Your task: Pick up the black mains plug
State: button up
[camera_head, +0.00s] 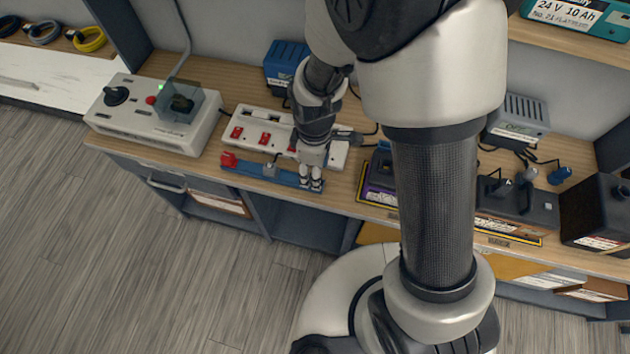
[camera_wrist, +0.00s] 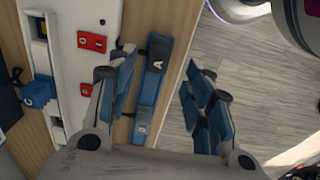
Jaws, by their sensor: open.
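My gripper (camera_head: 311,184) is open and empty, pointing down over the blue rail (camera_head: 240,173) at the bench's front edge. In the wrist view, its fingers (camera_wrist: 165,95) stand apart on either side of the rail (camera_wrist: 152,85). A small grey piece (camera_head: 269,170) stands on the rail, left of my gripper in the head view.
A white power strip (camera_head: 245,129) with red switches lies behind the rail. A grey control box (camera_head: 150,124) stands left. A blue plug (camera_wrist: 40,92) sits at the strip in the wrist view. Chargers and a black box (camera_head: 600,212) crowd the right. Open floor (camera_head: 120,240) lies in front.

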notch_tip(320, 180, down, 5)
jog(key=b, duration=0.2)
jog(key=shift+w+f+b, duration=0.1)
jog(key=shift+f+b, duration=0.1)
jog(key=shift+b, duration=0.1)
jog(key=shift+r, duration=0.1)
grip_shut()
